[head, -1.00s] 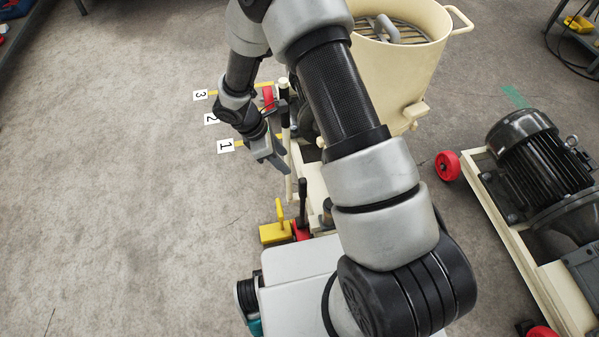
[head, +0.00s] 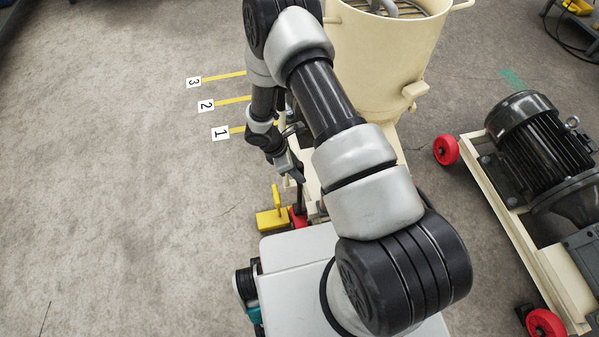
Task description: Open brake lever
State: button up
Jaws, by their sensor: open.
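My gripper (head: 293,173) is open and points down beside the cream pellet mill (head: 385,70). A dark upright lever (head: 299,196) stands just below the fingertips, by a red wheel (head: 298,218) at the frame's near corner. It looks like the brake lever, but it is small and partly covered. I cannot tell whether the fingers touch it or are around it. My arm hides much of the mill's frame.
A yellow chock (head: 271,219) with an upright handle sits on the floor left of the red wheel. Floor marks 1 (head: 221,133), 2 (head: 206,106) and 3 (head: 193,82) lie to the left. A motor (head: 540,140) on a wheeled frame stands right. The left floor is clear.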

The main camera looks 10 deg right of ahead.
jog(key=shift+x, duration=0.95)
jog(key=shift+c, duration=0.2)
grip_shut()
